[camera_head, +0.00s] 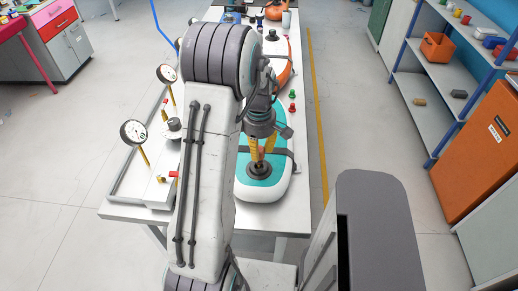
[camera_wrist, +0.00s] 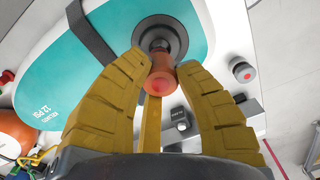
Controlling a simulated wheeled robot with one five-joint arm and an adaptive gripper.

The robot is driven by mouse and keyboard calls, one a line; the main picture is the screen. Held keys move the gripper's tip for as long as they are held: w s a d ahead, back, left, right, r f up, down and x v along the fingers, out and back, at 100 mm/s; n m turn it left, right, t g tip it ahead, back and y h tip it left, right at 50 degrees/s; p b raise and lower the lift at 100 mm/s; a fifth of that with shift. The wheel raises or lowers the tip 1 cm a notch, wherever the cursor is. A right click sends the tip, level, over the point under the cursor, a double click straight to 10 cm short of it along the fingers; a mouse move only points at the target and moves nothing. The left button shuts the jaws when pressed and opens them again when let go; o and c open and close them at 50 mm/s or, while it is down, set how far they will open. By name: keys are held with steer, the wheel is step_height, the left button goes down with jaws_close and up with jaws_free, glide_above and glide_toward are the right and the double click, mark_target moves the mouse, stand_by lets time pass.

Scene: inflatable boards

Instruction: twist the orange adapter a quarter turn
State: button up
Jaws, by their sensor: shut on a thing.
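The orange adapter (camera_wrist: 160,76) stands on the dark round valve (camera_wrist: 158,36) of a teal and white inflatable board in the wrist view. My gripper (camera_wrist: 158,62) has yellow ribbed fingers closed around the adapter from both sides, with a third finger behind it. In the head view my gripper (camera_head: 262,160) points down at the valve (camera_head: 258,171) near the front end of the teal board (camera_head: 262,190). The adapter is hidden there by the fingers. A dark strap (camera_wrist: 88,32) crosses the board.
The board lies on a white table (camera_head: 300,215). Gauges (camera_head: 134,132) on yellow stems stand to the left. An orange board (camera_head: 283,65) lies farther back. Shelves (camera_head: 440,75) stand across a clear floor strip.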

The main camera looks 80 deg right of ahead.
steer(key=shift+r, duration=0.1)
steer(key=shift+r+p, duration=1.45)
steer(key=shift+r, duration=0.5)
steer(key=shift+w+d, duration=0.1)
